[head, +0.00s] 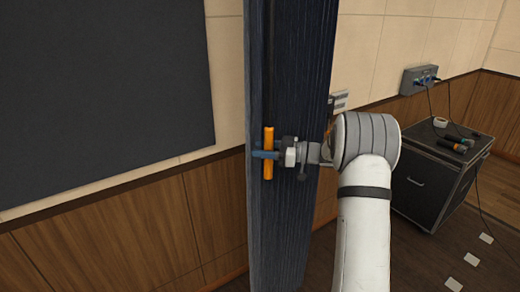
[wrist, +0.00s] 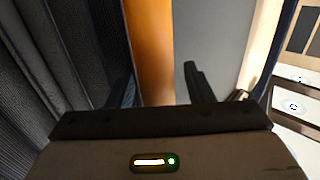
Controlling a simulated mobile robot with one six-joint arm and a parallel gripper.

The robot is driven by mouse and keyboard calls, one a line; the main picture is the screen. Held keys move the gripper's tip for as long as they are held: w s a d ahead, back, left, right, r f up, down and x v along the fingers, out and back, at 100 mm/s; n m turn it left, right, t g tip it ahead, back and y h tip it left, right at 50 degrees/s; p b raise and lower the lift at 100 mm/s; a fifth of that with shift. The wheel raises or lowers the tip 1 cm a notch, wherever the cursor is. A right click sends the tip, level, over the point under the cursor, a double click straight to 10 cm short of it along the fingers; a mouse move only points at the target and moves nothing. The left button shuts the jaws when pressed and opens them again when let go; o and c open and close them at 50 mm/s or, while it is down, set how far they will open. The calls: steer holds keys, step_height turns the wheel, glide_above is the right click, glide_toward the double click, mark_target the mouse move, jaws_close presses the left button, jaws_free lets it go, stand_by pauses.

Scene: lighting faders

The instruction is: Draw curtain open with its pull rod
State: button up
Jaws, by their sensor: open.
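The dark blue-grey curtain (head: 300,70) hangs gathered in a narrow, tall bundle in the head view. Its folds also fill the left of the wrist view (wrist: 45,60). The orange pull rod (head: 269,138) hangs upright along the curtain's left part. In the wrist view the rod (wrist: 150,50) runs up between my two fingers. My gripper (head: 268,155) is at the rod, with its fingers around the lower half. It is open, one finger on each side of the rod (wrist: 163,85). Whether a finger touches the rod cannot be told.
A dark wall panel (head: 100,90) is left of the curtain, above wood wainscot (head: 110,240). A black case (head: 430,180) with a tape roll and tools stands at right, below a wall socket box (head: 420,79). White floor markers (head: 470,258) lie at lower right.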

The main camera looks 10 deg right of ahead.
steer(key=b+v, duration=0.1)
steer(key=v, duration=0.7)
steer(key=shift+b, duration=0.35)
